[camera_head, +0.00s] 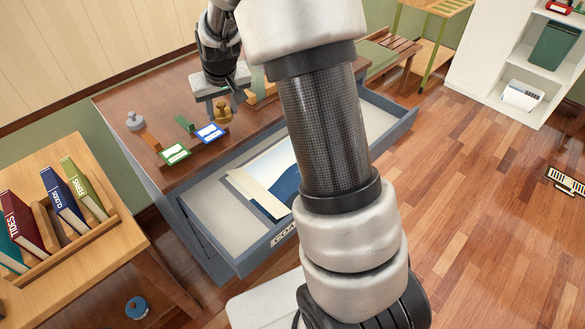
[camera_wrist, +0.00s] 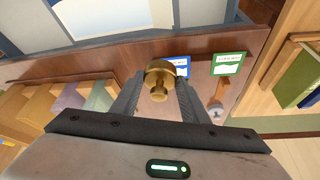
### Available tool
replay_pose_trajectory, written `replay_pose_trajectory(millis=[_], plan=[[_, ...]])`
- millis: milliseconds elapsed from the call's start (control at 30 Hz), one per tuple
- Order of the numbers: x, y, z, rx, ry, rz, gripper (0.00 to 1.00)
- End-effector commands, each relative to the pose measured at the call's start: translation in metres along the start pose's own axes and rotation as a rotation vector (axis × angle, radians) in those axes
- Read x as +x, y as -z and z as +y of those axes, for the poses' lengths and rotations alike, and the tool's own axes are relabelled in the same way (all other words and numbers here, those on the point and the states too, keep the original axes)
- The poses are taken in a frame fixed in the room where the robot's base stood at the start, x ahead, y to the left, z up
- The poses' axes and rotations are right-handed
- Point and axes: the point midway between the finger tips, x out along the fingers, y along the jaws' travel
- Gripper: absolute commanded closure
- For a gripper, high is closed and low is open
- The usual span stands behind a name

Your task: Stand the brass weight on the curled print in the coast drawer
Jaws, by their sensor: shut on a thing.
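The brass weight (camera_head: 222,112) is a small knobbed gold piece at the cabinet top, beneath my gripper (camera_head: 222,98). In the wrist view, my gripper (camera_wrist: 158,92) is shut on the brass weight (camera_wrist: 158,76), with a finger on each side. I cannot tell whether the weight touches the wood. The coast drawer (camera_head: 208,204) is pulled open, its front label partly hidden by my arm. The print (camera_head: 284,182) lies inside, blue and pale with a cream curled left edge; my arm hides its right side. The print (camera_wrist: 80,14) also shows in the wrist view.
The wooden cabinet top (camera_head: 125,103) holds a grey weight (camera_head: 135,121), a green label (camera_head: 174,154) and a blue label (camera_head: 209,133). A side table (camera_head: 85,244) with several books stands at left. A white shelf (camera_head: 487,65) stands at back right. Floor at right is mostly clear.

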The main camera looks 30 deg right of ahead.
Motion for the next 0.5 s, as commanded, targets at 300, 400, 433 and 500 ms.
replay_pose_trajectory(millis=[300, 400, 433, 500], plan=[[0.060, -0.116, 0.007, 0.135, -0.027, -0.015, 0.95], [0.090, -0.129, 0.016, 0.187, -0.054, -0.014, 0.95], [0.097, -0.132, 0.019, 0.200, -0.062, -0.013, 0.95], [0.112, -0.136, 0.024, 0.225, -0.081, -0.010, 0.95]])
